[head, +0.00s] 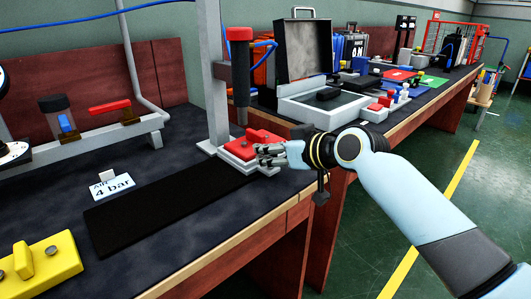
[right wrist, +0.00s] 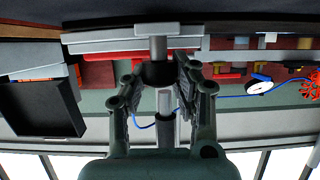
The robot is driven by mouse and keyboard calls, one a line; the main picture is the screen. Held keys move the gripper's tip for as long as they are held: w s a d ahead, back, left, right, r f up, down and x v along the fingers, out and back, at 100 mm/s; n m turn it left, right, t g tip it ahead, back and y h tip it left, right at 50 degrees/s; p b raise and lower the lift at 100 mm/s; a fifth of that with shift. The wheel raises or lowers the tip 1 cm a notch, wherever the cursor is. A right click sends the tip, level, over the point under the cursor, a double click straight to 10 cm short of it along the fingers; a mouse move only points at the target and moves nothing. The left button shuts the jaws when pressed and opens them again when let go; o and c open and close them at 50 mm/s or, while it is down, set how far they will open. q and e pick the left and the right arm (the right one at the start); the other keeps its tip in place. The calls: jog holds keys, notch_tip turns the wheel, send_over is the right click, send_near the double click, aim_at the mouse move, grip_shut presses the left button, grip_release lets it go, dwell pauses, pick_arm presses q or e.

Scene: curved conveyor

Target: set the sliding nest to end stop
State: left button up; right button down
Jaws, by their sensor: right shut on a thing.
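The red sliding nest (head: 240,149) sits on the light grey base of a bench press, under its dark plunger. Its red edge shows as a strip in the right wrist view (right wrist: 112,58). My right gripper (head: 262,155) is at the nest's front right side, low over the base. In the right wrist view its two fingers (right wrist: 158,78) stand either side of a dark knob (right wrist: 157,73) on a grey stem and are shut on it. The fingers hide part of the nest's near side in the head view. I cannot make out the end stop. My left gripper is not in view.
The press column (head: 212,80) and red-capped plunger (head: 240,75) rise just behind the nest. An open grey case (head: 310,60) stands behind on the adjoining bench.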

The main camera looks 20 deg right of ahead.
jog(key=c, duration=1.4)
grip_release()
jog(key=shift+w+d+r, duration=0.1)
jog(key=shift+d+r, duration=0.05)
jog(key=shift+d, duration=0.05)
jog(key=shift+c, duration=0.2)
jog(key=o, duration=0.4)
jog(key=shift+d, duration=0.15)
jog(key=shift+o, duration=0.2)
jog(key=shift+s, duration=0.2)
jog(key=v, duration=1.1)
jog(key=shift+s, duration=0.3)
